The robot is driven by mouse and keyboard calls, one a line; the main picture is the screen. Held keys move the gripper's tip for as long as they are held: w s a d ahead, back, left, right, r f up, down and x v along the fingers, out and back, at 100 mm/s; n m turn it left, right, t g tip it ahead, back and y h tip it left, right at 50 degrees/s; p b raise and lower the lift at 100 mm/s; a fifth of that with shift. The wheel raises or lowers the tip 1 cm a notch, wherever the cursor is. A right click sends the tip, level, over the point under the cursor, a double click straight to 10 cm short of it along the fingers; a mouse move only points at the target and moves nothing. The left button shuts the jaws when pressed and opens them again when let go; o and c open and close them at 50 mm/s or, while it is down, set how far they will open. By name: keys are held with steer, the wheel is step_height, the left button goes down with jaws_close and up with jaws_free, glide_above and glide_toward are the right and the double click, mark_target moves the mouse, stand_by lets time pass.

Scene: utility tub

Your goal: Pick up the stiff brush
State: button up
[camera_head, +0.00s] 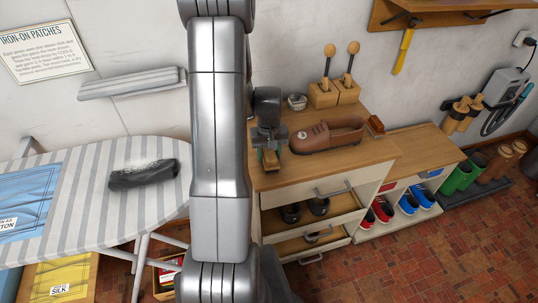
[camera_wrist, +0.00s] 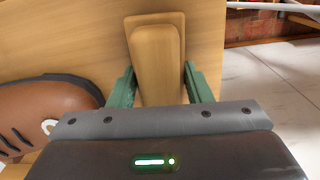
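A light wooden, block-like piece (camera_wrist: 157,60), which looks like the back of a brush, lies between my gripper's (camera_wrist: 160,85) two green fingers in the wrist view. No bristles show, so I cannot confirm that it is the stiff brush. The fingers stand apart, one on each side of it, with little or no gap; firm contact is not visible. In the head view my gripper (camera_head: 270,160) points down over the left end of the wooden cabinet top (camera_head: 360,163) and hides most of what is beneath it.
A brown shoe (camera_head: 325,136) lies just right of my gripper; it also shows in the wrist view (camera_wrist: 45,112). Behind stand a wooden block holder (camera_head: 324,96) and a small jar (camera_head: 297,102). A small brown block (camera_head: 376,124) sits farther right. An ironing board (camera_head: 95,210) is left.

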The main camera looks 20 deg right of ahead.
steer(key=shift+r, duration=0.1)
step_height(320, 180, up, 10)
steer(key=shift+f+b, duration=0.1)
steer(key=shift+b, duration=0.25)
stand_by(0.3)
